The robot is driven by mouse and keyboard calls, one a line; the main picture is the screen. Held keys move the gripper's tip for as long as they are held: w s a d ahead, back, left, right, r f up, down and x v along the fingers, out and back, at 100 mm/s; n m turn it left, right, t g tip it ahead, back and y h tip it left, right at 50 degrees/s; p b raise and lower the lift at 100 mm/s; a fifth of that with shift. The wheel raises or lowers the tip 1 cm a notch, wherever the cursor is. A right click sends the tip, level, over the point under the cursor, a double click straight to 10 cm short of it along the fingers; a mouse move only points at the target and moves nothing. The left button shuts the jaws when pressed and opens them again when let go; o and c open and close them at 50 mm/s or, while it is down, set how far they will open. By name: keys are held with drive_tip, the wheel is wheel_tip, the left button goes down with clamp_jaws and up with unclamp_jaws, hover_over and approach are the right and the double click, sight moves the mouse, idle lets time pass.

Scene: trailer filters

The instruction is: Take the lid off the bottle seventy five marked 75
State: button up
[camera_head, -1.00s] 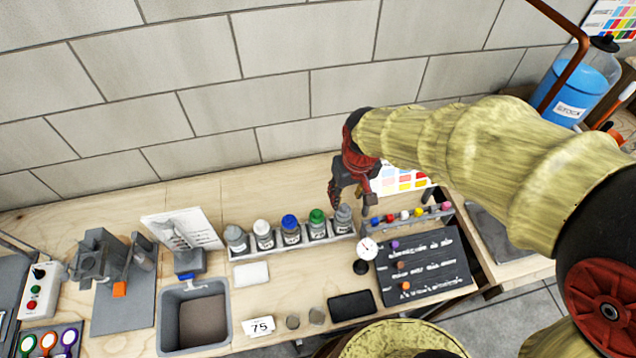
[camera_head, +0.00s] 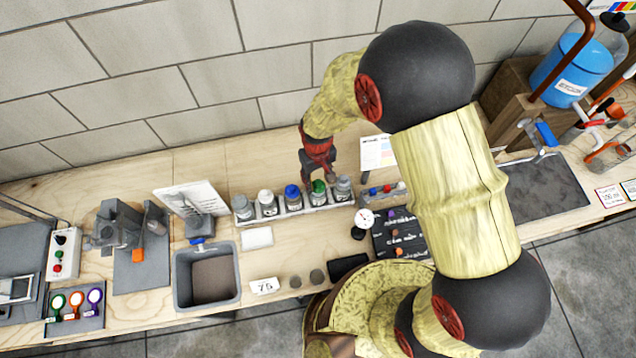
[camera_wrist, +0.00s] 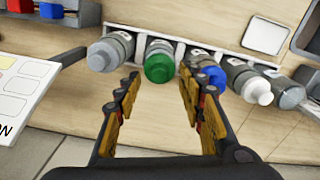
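A rack (camera_head: 291,210) at the back of the bench holds a row of bottles. From left in the head view they are a grey-lidded bottle (camera_head: 243,208), a white-lidded bottle (camera_head: 268,204), a blue-lidded bottle (camera_head: 293,199), a green-lidded bottle (camera_head: 318,195) and another grey-lidded bottle (camera_head: 343,189). Their labels are too small to read, so I cannot tell which bears 75. My gripper (camera_head: 319,172) hangs above the row's right part. In the wrist view my gripper (camera_wrist: 156,82) is open and empty, with the green lid (camera_wrist: 159,68) just beyond and between its fingertips.
A card reading 75 (camera_head: 265,286) lies near the front edge, beside two small grey discs. A white pad (camera_head: 257,238) lies before the rack, with a grey basin (camera_head: 206,277) to its left. A dial gauge (camera_head: 364,218) and a dark board (camera_head: 400,235) are to the right.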

drive_tip(key=shift+w+f, duration=0.1)
drive_tip(key=shift+f, duration=0.85)
drive_tip(key=c, duration=0.4)
drive_tip(key=c, duration=0.3)
drive_tip(key=shift+c, duration=0.7)
